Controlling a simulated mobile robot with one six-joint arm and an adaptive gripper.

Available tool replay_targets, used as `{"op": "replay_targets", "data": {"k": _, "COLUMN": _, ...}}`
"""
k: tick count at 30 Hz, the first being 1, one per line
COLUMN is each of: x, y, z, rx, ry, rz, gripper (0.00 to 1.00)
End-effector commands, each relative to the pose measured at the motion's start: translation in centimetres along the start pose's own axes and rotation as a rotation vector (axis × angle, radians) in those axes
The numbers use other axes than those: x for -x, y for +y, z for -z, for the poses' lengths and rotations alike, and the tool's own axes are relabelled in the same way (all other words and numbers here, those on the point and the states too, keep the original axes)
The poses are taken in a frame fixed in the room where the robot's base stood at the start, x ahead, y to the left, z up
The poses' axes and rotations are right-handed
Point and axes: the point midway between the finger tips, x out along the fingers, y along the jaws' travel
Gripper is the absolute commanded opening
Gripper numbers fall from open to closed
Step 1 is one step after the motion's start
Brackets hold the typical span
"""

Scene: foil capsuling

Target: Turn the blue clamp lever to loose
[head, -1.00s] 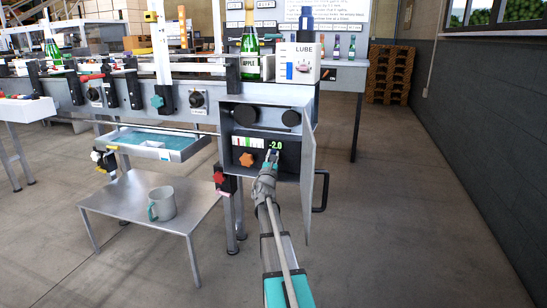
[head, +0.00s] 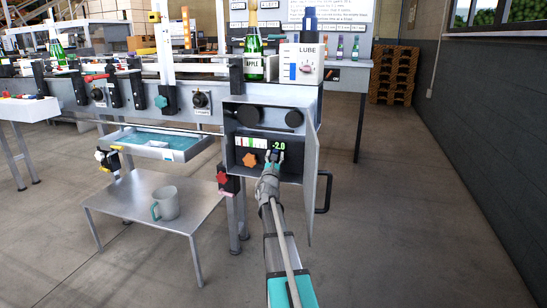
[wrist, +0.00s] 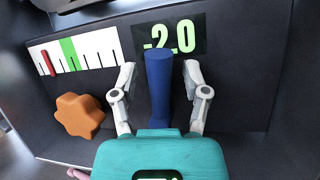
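The blue clamp lever (wrist: 159,88) stands out from the dark panel inside the open cabinet, just below the green "-2.0" readout (wrist: 168,36). My gripper (wrist: 159,80) is at the panel with one finger on each side of the lever. In the wrist view a gap shows between the lever and each finger, so the gripper is open around it and not clamped. In the head view my gripper (head: 275,156) reaches into the cabinet below the readout. The lever's lower end is hidden behind the teal gripper body.
An orange knob (wrist: 80,115) sits left of the lever, under a scale with a red pointer (wrist: 48,62). The open cabinet door (head: 311,185) stands close to the right of my arm. A low table with a mug (head: 166,203) is at the left.

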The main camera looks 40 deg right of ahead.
Motion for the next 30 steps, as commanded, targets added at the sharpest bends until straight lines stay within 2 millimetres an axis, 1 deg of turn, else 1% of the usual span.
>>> {"op": "replay_targets", "data": {"k": 19, "x": 0.2, "y": 0.2, "z": -0.2, "rx": -0.021, "ry": -0.002, "rz": 0.006, "gripper": 0.61}}
{"op": "replay_targets", "data": {"k": 26, "x": 1.4, "y": 0.6, "z": -1.3, "rx": -0.14, "ry": -0.01, "rz": 0.054, "gripper": 0.61}}
{"op": "replay_targets", "data": {"k": 30, "x": 2.7, "y": 1.0, "z": -2.1, "rx": -0.267, "ry": -0.013, "rz": 0.107, "gripper": 0.61}}
